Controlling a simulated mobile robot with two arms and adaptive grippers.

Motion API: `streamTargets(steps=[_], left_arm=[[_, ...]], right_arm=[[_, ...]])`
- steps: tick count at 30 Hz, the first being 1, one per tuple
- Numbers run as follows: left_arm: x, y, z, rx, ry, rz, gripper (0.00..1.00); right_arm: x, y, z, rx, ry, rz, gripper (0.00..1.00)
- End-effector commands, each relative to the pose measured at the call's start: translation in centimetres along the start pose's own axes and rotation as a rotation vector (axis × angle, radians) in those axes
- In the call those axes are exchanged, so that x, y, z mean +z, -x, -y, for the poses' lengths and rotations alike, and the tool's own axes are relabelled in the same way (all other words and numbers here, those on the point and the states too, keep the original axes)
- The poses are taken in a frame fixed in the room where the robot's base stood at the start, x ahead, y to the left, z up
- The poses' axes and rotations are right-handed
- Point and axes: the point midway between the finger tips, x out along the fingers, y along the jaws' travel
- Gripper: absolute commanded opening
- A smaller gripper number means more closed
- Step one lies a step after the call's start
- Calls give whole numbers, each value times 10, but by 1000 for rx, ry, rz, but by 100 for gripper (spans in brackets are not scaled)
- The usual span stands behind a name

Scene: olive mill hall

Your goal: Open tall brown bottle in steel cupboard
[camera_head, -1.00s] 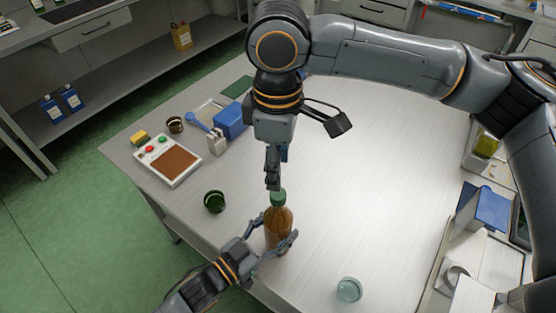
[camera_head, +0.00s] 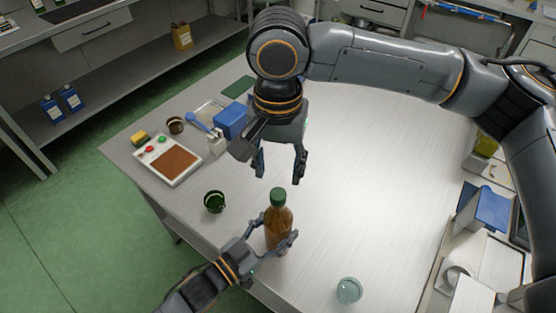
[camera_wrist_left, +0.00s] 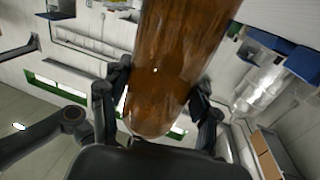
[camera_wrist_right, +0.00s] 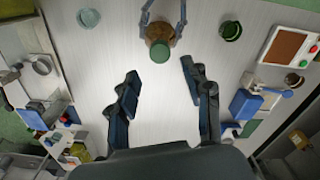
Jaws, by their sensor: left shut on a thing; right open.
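In the right wrist view the open right fingers (camera_wrist_right: 158,80) point toward the green cap (camera_wrist_right: 159,52), with clear table between.
A dark green cup (camera_head: 214,202) stands left of the bottle and a clear glass (camera_head: 348,290) to its right. A panel with red and green buttons (camera_head: 168,160), a blue box (camera_head: 231,120) and small items line the left edge. The table's middle is bare.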

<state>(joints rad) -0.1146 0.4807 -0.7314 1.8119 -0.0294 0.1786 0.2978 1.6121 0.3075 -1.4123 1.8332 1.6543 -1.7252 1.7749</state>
Motion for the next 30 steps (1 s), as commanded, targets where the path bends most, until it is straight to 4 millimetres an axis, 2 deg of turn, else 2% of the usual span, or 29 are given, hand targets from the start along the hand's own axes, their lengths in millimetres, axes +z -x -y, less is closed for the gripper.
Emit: streamTargets(steps=[6,12,18,25,30], left_arm=[[0,0,0,0,1,1,0],[0,0,0,0,1,1,0],[0,0,0,0,1,1,0],[1,0,0,0,1,1,0],[1,0,0,0,1,1,0]], right_arm=[[0,-34,-1,2,2,2,49],[0,-60,0,1,2,1,49],[0,-70,0,-1,3,0,49],[0,-71,0,-1,4,0,49],[0,-71,0,-1,4,0,15]])
